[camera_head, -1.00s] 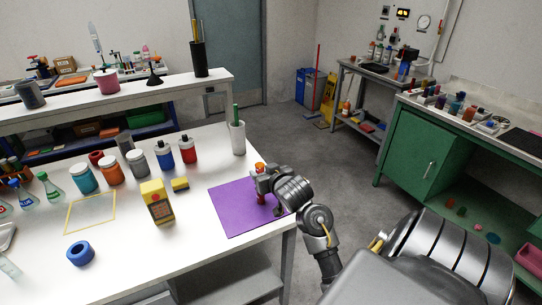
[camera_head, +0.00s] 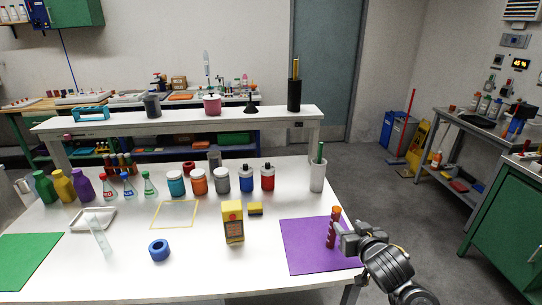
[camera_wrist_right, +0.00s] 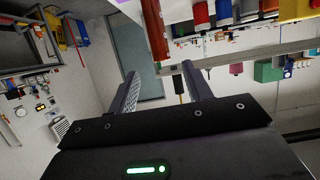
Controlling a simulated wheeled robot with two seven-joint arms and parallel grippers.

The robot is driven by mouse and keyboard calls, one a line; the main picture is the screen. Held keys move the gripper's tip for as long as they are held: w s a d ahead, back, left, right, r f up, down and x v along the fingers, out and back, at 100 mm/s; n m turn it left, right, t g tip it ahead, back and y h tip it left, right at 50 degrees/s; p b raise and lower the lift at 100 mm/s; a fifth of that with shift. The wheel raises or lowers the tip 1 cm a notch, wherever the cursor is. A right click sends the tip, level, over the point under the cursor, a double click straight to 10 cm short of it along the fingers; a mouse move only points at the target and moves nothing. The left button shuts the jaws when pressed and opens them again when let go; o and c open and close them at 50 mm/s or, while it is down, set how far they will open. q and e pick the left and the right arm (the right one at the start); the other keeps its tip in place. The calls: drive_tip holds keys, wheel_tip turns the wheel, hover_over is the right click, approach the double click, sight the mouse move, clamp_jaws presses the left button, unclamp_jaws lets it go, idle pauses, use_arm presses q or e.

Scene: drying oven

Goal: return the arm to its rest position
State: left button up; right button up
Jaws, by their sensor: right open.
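My right gripper (camera_head: 342,238) is open, at the right part of the purple mat (camera_head: 300,250) in the head view. A dark red tube with an orange cap (camera_head: 333,226) stands upright on the mat, just left of the gripper's fingers. Whether the fingers touch it cannot be told from the head view. The wrist view is upside down; there the open fingers (camera_wrist_right: 160,72) are spread with a gap between them, and the dark red tube (camera_wrist_right: 156,32) shows beyond that gap. My left gripper is not in view.
A white cup (camera_head: 318,176) stands behind the mat. A raised shelf (camera_head: 185,120) runs along the back. Floor right of the table is clear.

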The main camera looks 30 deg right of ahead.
drive_tip(key=s+a+f+n+g+y, duration=0.55)
drive_tip(key=s+a+f+g, duration=0.45)
drive_tip(key=s+a+f, duration=1.1)
wheel_tip(320, 180, down, 25)
drive_tip(key=s+d+g, duration=0.1)
drive_tip(key=s, duration=0.1)
drive_tip(key=s+d+f+g, duration=0.1)
drive_tip(key=s+d+f, duration=0.2)
drive_tip(key=s+f, duration=1.2)
drive_tip(key=shift+s+f+n+h, duration=0.2)
drive_tip(key=shift+s+n+h, duration=0.2)
drive_tip(key=shift+s, duration=0.35)
